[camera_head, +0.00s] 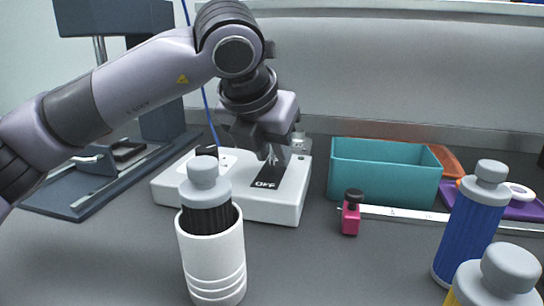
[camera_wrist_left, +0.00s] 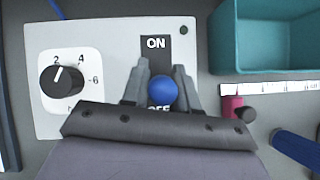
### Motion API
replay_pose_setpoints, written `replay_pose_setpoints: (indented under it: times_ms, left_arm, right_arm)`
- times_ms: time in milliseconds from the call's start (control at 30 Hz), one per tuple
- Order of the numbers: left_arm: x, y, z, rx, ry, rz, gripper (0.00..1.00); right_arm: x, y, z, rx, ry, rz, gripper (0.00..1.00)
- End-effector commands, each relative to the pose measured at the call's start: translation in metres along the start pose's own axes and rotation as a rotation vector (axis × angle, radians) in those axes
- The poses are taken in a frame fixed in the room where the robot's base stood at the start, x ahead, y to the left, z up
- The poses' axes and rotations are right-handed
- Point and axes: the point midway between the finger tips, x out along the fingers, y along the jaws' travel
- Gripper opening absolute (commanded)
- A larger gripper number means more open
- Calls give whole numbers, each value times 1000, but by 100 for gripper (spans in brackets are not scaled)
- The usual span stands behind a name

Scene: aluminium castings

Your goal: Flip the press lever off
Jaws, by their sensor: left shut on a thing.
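The press lever shows in the wrist view as a round blue knob (camera_wrist_left: 162,93) between the fingers of my left gripper (camera_wrist_left: 161,72). It sits over the black plate (camera_head: 285,172), close to the OFF label, which it partly covers in the wrist view; the ON label is clear above it. The plate is on a white control box (camera_head: 235,204). In the head view my left gripper (camera_head: 270,153) is low over the plate and hides the knob. It is shut on the lever. My right gripper is in neither view.
A black dial (camera_wrist_left: 62,80) is on the box's left part. A white cup (camera_head: 213,262) with a grey-capped bottle stands in front. A teal bin (camera_head: 385,180), a pink bottle (camera_head: 351,215) and a blue bottle (camera_head: 466,225) are to the right. A dark press stand (camera_head: 75,195) is at left.

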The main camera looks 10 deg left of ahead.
Motion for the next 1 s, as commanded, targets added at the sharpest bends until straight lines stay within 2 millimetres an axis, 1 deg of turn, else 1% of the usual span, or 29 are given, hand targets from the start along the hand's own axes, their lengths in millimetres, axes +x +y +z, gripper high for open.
replay_pose_setpoints:
  times_ms: [367,400,433,467,767,867,1000]
  left_arm:
    - [-1,0,1,0,-4,1,0]
    - [-1,0,1,0,-4,1,35]
    - [-1,0,1,0,-4,1,45]
    - [-1,0,1,0,-4,1,49]
    - [-2,0,0,0,-3,0,49]
    - [-12,0,1,0,-6,-1,49]
    - [-36,0,2,1,-7,0,49]
  right_arm:
    - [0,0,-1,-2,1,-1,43]
    - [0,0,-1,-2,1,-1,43]
    - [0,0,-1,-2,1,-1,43]
    - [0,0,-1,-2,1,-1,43]
    - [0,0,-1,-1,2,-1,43]
    - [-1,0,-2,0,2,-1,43]
    - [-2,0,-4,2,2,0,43]
